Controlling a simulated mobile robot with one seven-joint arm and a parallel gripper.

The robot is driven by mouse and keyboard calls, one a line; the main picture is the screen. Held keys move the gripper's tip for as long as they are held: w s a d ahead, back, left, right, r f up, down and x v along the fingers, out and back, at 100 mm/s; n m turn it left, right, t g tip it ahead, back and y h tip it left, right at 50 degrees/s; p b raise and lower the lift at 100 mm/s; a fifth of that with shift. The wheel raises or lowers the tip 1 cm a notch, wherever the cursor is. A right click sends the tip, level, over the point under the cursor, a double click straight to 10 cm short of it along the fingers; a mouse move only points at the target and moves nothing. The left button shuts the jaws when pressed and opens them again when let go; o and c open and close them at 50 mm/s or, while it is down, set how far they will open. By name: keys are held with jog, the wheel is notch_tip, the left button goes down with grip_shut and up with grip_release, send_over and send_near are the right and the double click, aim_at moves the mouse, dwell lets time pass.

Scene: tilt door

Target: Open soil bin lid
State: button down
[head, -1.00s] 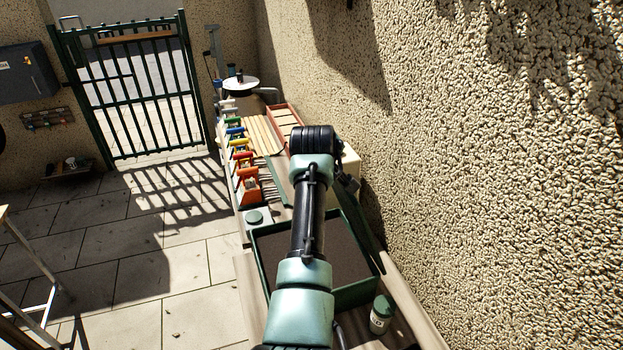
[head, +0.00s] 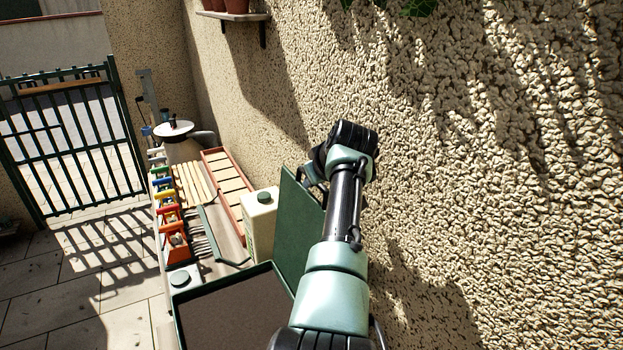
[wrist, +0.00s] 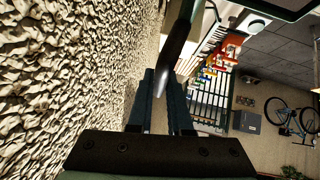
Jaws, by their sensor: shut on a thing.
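The soil bin (head: 178,325) is a dark green open box with brown soil (head: 235,315) showing inside, at the bottom of the head view. Its green lid (head: 298,225) stands raised, steeply tilted, at the bin's right side near the wall. My gripper (head: 317,168) is at the lid's upper edge, partly hidden by my own wrist. The exact contact is hard to see.
A rough stone wall (head: 480,190) rises close on the right. A cream container (head: 261,222) stands behind the bin, with a hand rake, colored tools (head: 165,195) and a seed tray (head: 228,180) beyond. Open paving (head: 70,285) lies left, before a barred gate (head: 75,145).

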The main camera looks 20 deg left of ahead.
jog(key=shift+s+f, duration=0.1)
jog(key=shift+f, duration=0.2)
jog(key=c, duration=1.1)
grip_release()
jog(key=shift+o, duration=1.2)
jog(key=shift+r, duration=0.1)
jog(key=shift+r, duration=0.15)
jog(key=b+v, duration=0.5)
jog(key=v, duration=0.7)
jog(key=shift+s+d+r, duration=0.2)
jog(key=shift+s+r, duration=0.05)
